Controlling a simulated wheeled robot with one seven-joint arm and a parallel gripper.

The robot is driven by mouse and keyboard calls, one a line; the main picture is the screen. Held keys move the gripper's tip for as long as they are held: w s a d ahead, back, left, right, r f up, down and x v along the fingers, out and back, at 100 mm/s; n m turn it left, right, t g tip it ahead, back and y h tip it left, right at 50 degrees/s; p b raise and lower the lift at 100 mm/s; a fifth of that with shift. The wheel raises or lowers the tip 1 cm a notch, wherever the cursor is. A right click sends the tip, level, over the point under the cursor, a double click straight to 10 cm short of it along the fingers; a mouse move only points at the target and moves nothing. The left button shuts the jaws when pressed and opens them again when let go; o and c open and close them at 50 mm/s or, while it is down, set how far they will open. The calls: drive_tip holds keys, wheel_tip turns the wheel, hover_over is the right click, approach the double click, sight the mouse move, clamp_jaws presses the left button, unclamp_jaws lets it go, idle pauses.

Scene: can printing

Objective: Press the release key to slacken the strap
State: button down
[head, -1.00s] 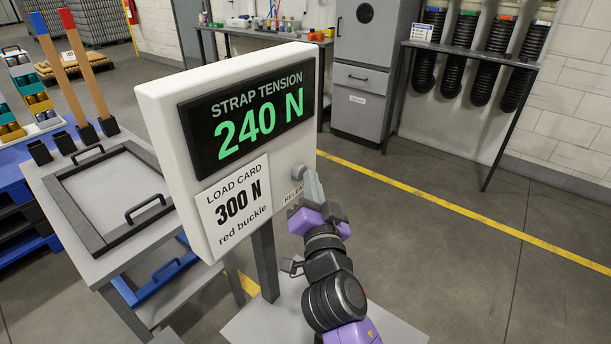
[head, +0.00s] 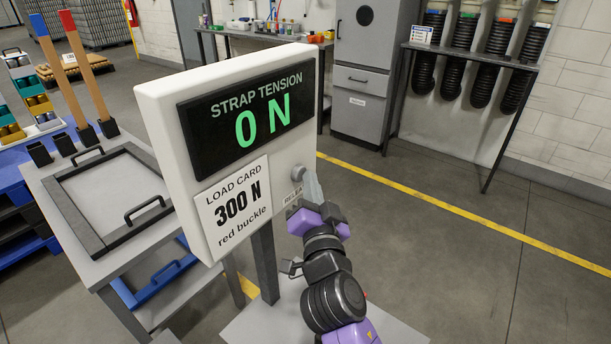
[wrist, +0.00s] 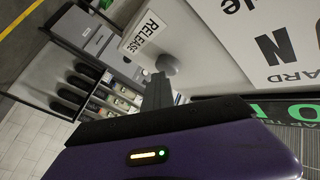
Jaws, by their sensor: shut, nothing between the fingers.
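The white panel box (head: 150,110) carries a dark display (head: 235,125) that reads STRAP TENSION 0 N in green. The load card (head: 233,208) below it reads 300 N, red buckle. The round grey release key (head: 297,172) is on the panel's lower right, partly hidden by my fingers. It also shows in the wrist view (wrist: 166,64), beside the RELEASE label (wrist: 143,32). My gripper (head: 309,177) is shut and empty, its fingertips at the key. In the wrist view my fingers (wrist: 158,85) reach close to the key; I cannot tell whether they touch it. The strap itself is not visible.
A grey cart (head: 60,205) with a black-handled frame stands at the left, with two upright handles, one blue and one red. A workbench (head: 260,32) and grey cabinet (head: 368,75) stand at the back. The floor to the right is clear.

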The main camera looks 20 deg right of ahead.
drive_tip(key=shift+s+d, duration=0.6)
drive_tip(key=shift+s, duration=0.35)
drive_tip(key=shift+s+d+p, duration=0.45)
drive_tip(key=shift+s+d, duration=0.3)
drive_tip(key=shift+s, duration=0.3)
drive_tip(key=shift+s+d+p, duration=0.4)
drive_tip(key=shift+s+d, duration=0.35)
drive_tip(key=shift+s, duration=0.25)
